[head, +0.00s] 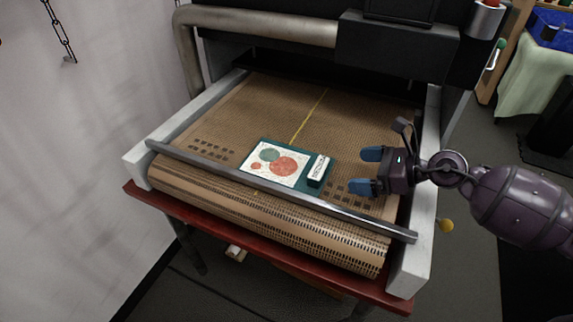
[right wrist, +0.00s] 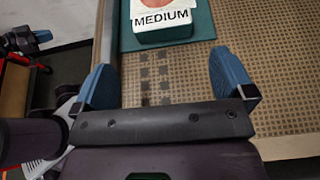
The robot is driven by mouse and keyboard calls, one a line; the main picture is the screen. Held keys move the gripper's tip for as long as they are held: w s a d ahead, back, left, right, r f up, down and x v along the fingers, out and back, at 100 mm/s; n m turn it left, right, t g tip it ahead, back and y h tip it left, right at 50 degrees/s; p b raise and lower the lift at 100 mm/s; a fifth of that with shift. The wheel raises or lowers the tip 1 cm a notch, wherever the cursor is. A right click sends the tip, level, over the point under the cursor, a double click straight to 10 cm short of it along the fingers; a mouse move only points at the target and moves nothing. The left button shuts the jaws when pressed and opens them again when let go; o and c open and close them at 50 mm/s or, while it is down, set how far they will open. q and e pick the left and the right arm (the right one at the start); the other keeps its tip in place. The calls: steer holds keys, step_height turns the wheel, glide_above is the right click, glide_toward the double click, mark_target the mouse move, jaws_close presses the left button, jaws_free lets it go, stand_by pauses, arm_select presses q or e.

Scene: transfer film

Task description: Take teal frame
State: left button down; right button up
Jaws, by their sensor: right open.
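The teal frame (head: 264,144) lies flat on the brown mesh belt near its front bar. It holds a white sheet (head: 262,164) with red and teal round shapes. A white-topped block (head: 319,168) stands on its right end. In the right wrist view the block (right wrist: 163,28) reads "MEDIUM", and part of the teal frame (right wrist: 203,22) shows at the top. My right gripper (head: 371,170) is open and empty, just right of the frame and apart from it. Its blue fingers (right wrist: 162,82) point toward the block.
The mesh belt (head: 225,110) has free room behind the frame. A metal bar (head: 215,166) crosses its front, with pale side rails (head: 437,125) at both sides. A dark machine housing (head: 395,45) and a pipe (head: 260,27) stand at the back.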

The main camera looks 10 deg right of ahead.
mark_target(325, 169)
steer(key=x, duration=1)
steer(key=shift+w+a+f, duration=0.1)
steer(key=shift+w+f, duration=0.05)
steer(key=shift+w, duration=0.15)
steer(key=shift+c, duration=0.2)
steer(key=c, duration=0.7)
